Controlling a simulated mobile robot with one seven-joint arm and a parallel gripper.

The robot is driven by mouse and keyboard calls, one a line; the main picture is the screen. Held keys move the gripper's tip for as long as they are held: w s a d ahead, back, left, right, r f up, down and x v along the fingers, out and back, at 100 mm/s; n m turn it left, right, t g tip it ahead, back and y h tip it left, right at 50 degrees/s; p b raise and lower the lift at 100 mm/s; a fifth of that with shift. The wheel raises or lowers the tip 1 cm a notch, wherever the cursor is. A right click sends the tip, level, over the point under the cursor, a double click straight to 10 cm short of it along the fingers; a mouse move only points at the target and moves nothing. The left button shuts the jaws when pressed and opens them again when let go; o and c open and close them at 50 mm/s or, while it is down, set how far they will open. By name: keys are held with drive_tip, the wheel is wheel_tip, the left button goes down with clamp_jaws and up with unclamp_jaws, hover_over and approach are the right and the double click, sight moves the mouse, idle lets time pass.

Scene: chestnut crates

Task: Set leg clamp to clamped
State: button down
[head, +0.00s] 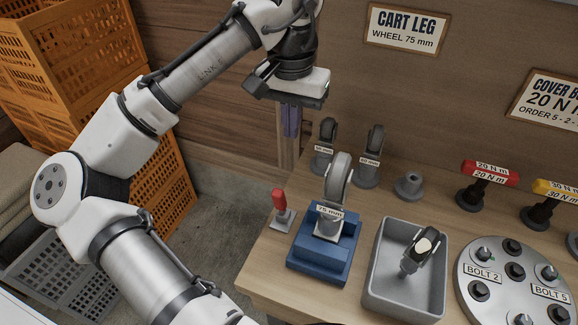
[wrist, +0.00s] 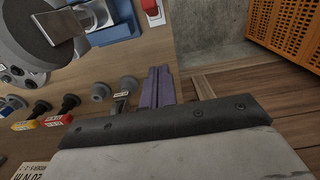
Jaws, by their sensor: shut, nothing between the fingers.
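The leg clamp is a red-handled lever (head: 279,200) on a small light base at the table's left edge, its handle standing roughly upright. Its red part also shows at the top edge of the wrist view (wrist: 153,4), cut off. Beside it, a blue fixture (head: 318,262) holds a cart leg with a grey wheel (head: 338,178), labelled 75 mm. My gripper (head: 291,134) is above and behind the clamp, apart from it, with purplish fingers pointing down. The fingers are together and empty, also in the wrist view (wrist: 155,70).
Two more wheeled legs (head: 325,150) (head: 368,165) stand behind the fixture. A grey tray (head: 375,290) holding another wheeled leg and a round bolt plate (head: 520,270) are to the right. Red (head: 490,172) and yellow (head: 555,190) tools stand behind. Orange crates (head: 60,60) are stacked left.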

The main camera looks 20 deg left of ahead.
sight(280, 203)
drive_tip(key=shift+s+r, duration=0.1)
drive_tip(key=shift+s, duration=0.1)
drive_tip(key=s+f+p, duration=0.1)
drive_tip(key=f, duration=0.2)
drive_tip(key=s+f+p, duration=0.1)
drive_tip(key=f, duration=0.3)
drive_tip(key=s+f+p, duration=0.1)
drive_tip(key=f, duration=0.3)
drive_tip(key=shift+s, duration=0.35)
